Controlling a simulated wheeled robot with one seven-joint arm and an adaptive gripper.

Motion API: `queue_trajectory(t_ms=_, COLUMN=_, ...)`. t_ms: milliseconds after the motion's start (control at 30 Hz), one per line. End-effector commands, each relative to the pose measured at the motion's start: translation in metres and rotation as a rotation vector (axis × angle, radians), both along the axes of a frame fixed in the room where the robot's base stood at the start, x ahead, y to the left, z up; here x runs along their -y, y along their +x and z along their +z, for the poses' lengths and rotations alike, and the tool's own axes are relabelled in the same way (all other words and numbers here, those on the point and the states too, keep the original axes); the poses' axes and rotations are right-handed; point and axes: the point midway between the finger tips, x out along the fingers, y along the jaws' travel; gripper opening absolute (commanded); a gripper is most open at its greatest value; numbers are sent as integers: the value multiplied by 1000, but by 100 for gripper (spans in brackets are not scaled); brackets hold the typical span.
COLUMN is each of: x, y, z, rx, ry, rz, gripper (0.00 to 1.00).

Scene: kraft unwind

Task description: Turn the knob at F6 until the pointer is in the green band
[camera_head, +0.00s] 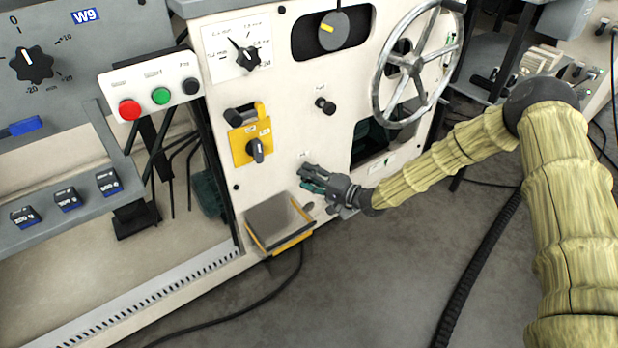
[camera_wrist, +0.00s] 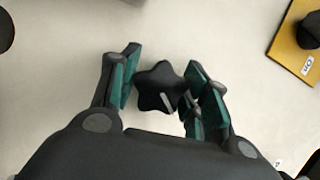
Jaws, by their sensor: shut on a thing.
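A black star-shaped knob (camera_wrist: 156,84) with a white pointer line sits on the cream panel in the wrist view. Its line points towards the lower right of that picture. My gripper (camera_wrist: 162,88) has its green-padded fingers on either side of the knob, shut on it. In the head view my gripper (camera_head: 312,180) is at the lower part of the cream machine front and hides the knob. I cannot read an F6 label, and no green band shows around the knob in either view.
A yellow plate with a black rotary switch (camera_head: 256,150) is up and left of my gripper. A grey tray-like box (camera_head: 272,222) juts out below left. A small black knob (camera_head: 325,106) and a large handwheel (camera_head: 416,66) are above.

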Motion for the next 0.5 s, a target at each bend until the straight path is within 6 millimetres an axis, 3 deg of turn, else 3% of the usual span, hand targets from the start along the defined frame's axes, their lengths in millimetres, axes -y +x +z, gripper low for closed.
queue_trajectory(t_ms=433, x=0, y=-1, z=-1, rx=-7, ry=8, rz=1, gripper=22)
queue_trajectory(t_ms=467, x=0, y=-1, z=-1, rx=-7, ry=8, rz=1, gripper=48)
queue_trajectory(t_ms=500, x=0, y=-1, z=-1, rx=-6, ry=7, rz=1, gripper=55)
